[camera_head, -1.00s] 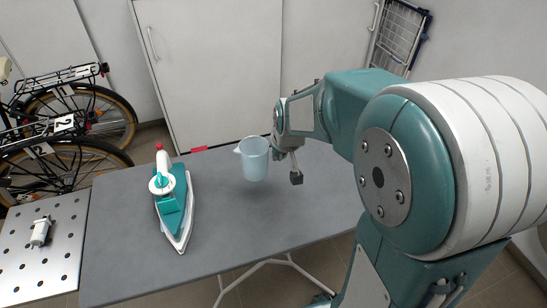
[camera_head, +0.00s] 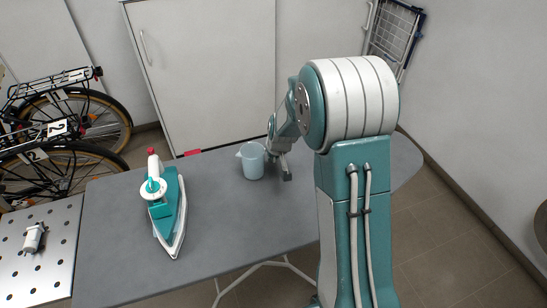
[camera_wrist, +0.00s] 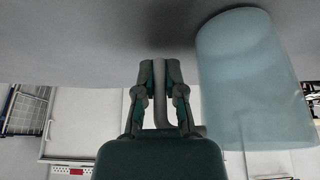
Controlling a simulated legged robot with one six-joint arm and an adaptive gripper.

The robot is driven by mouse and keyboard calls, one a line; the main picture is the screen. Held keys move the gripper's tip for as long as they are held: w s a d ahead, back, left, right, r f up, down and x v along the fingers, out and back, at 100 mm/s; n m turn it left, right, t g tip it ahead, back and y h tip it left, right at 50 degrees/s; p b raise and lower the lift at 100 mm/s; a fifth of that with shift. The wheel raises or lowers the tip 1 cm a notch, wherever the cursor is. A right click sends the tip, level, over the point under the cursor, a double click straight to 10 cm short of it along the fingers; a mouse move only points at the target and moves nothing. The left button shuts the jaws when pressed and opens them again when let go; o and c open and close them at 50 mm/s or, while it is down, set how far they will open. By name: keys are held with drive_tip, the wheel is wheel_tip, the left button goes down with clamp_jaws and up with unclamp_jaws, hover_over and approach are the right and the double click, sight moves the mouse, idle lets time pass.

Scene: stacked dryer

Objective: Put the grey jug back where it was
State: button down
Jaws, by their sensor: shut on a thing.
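The grey jug (camera_head: 251,163) is a pale, blue-grey translucent vessel. It is upright at the far edge of the grey ironing board (camera_head: 225,210), right of the iron. My gripper (camera_head: 283,172) is on its right side. In the wrist view the jug (camera_wrist: 252,85) fills the right side, its base close to the grey surface; I cannot tell for sure whether it touches. My gripper (camera_wrist: 160,75) is shut on the jug's handle (camera_wrist: 162,108), with the fingers on both sides of it.
A teal and white iron (camera_head: 168,210) lies on the board to the left. A perforated metal plate (camera_head: 40,245) with a small white object (camera_head: 33,238) adjoins the board. Bicycles (camera_head: 60,140) stand at far left, a white cabinet (camera_head: 205,70) behind. The board between iron and jug is clear.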

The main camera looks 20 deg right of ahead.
drive_tip(key=shift+a+f, duration=0.1)
drive_tip(key=shift+a, duration=0.1)
drive_tip(key=shift+a+f, duration=0.1)
drive_tip(key=c, duration=0.7)
unclamp_jaws()
drive_tip(key=shift+c, duration=0.2)
